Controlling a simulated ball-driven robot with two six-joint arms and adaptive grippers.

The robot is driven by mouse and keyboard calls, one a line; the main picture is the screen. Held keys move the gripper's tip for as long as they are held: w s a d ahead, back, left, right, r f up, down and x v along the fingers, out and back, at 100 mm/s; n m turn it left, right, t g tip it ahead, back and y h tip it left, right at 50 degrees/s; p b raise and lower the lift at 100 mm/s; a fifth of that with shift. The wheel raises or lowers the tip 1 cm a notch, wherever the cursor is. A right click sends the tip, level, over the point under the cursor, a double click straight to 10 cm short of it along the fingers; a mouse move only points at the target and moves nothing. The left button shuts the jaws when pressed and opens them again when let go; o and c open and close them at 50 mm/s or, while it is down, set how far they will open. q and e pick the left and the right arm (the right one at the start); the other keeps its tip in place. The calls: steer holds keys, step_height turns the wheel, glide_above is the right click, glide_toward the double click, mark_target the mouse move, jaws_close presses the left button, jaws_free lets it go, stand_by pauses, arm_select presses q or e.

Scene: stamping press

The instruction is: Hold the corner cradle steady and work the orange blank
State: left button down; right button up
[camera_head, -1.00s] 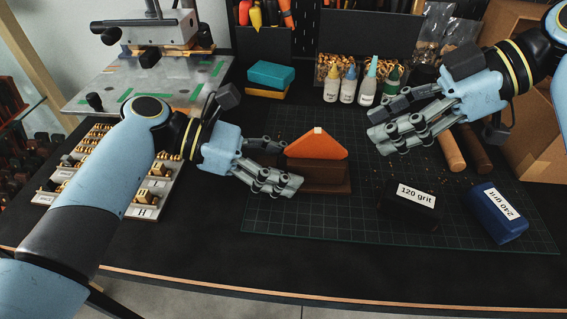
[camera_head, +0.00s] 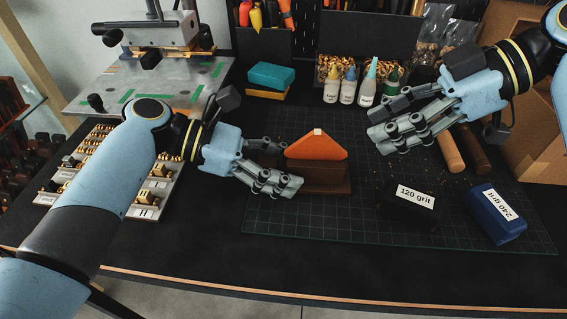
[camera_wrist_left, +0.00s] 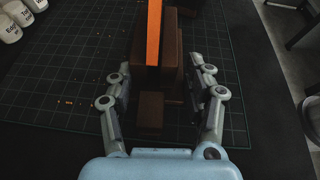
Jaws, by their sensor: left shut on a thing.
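The corner cradle (camera_head: 325,180) is a dark brown block on the gridded mat. The orange blank (camera_head: 317,148) sits in it, pointed end up, with a small pale patch at its tip. My left gripper (camera_head: 283,165) is at the cradle's left end, shut on it. In the left wrist view, its fingers (camera_wrist_left: 160,95) lie either side of the brown cradle (camera_wrist_left: 150,110), and the orange blank (camera_wrist_left: 154,35) stands upright beyond. My right gripper (camera_head: 385,118) is open and empty above the mat, right of the blank and apart from it.
A black 120 grit block (camera_head: 408,208) and a blue 240 grit block (camera_head: 497,213) lie at the mat's right front. Several glue bottles (camera_head: 348,85) and a teal box (camera_head: 270,75) stand behind. A stamp tray (camera_head: 150,195) and the press (camera_head: 150,75) are left. The front mat is clear.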

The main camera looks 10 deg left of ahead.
arm_select(q)
steer(key=shift+p, duration=0.5)
stand_by(0.9)
steer(key=shift+c, duration=2.1)
jaws_free()
